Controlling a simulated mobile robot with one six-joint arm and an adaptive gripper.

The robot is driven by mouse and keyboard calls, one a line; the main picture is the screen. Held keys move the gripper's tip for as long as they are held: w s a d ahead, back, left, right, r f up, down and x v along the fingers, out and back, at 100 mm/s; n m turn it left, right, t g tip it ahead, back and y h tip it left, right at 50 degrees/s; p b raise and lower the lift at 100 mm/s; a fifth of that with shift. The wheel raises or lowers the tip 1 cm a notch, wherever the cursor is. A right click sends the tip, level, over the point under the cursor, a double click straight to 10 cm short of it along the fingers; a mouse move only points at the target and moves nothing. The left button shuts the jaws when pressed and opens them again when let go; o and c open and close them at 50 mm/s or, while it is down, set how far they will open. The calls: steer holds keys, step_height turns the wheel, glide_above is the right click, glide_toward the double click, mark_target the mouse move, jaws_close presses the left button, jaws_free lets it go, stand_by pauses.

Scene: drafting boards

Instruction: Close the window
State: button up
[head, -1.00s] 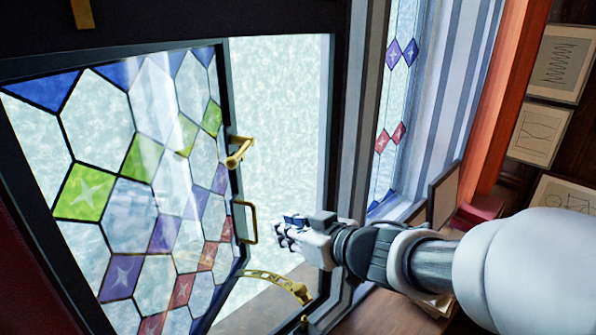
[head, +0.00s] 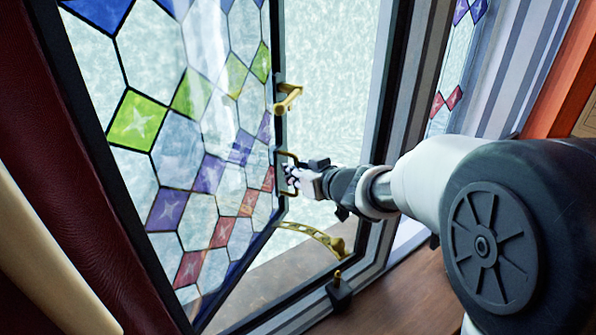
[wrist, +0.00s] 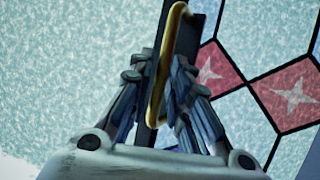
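The window (head: 216,128) is a leaded stained-glass sash with green, purple, red and blue diamonds in a dark frame. It stands swung open, with a gap between its free edge and the window frame (head: 389,130). A brass pull handle (head: 288,157) is on the free edge and also shows in the wrist view (wrist: 158,85). My gripper (head: 291,178) is at this handle. In the wrist view, my gripper's fingers (wrist: 162,78) lie on both sides of the brass bar and look closed onto it. The exact finger contact is partly hidden.
A brass latch lever (head: 288,97) sits above the handle. A curved brass stay (head: 312,237) spans the gap below, over the sill. A small dark fitting with a brass pin (head: 339,290) stands on the lower frame. A dark red curtain (head: 85,215) hangs at left.

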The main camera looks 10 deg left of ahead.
steer(key=shift+c, duration=0.5)
jaws_close()
steer(key=shift+s+f, duration=0.1)
